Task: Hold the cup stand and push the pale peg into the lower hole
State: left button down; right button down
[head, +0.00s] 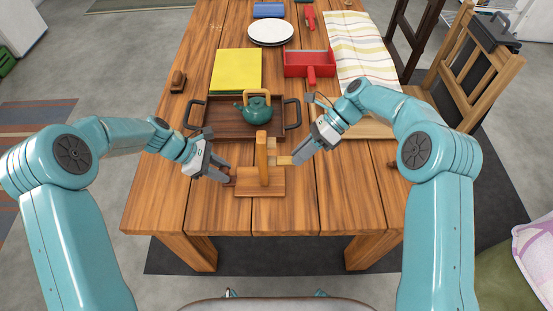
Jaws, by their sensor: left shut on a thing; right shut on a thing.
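The wooden cup stand (262,160) stands upright near the table's front edge, with an upright post on a flat square base (260,188). My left gripper (228,179) is at the left edge of the base and is shut on the stand. My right gripper (294,158) is shut on the pale peg (283,160), which lies roughly level and points left at the post's lower part. Lighter wooden pieces show beside the post above the peg. The lower hole is hidden, and I cannot tell whether the peg's tip is in it.
A dark tray (225,128) with a green teapot (256,109) stands just behind the stand. Behind it are a yellow book (236,70), a red box (309,63) and a white plate (271,32). A striped cloth (358,45) lies right. The front table edge is clear.

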jog(key=shift+a, duration=0.1)
jog(key=c, duration=0.9)
grip_release()
jog(key=shift+v, duration=6)
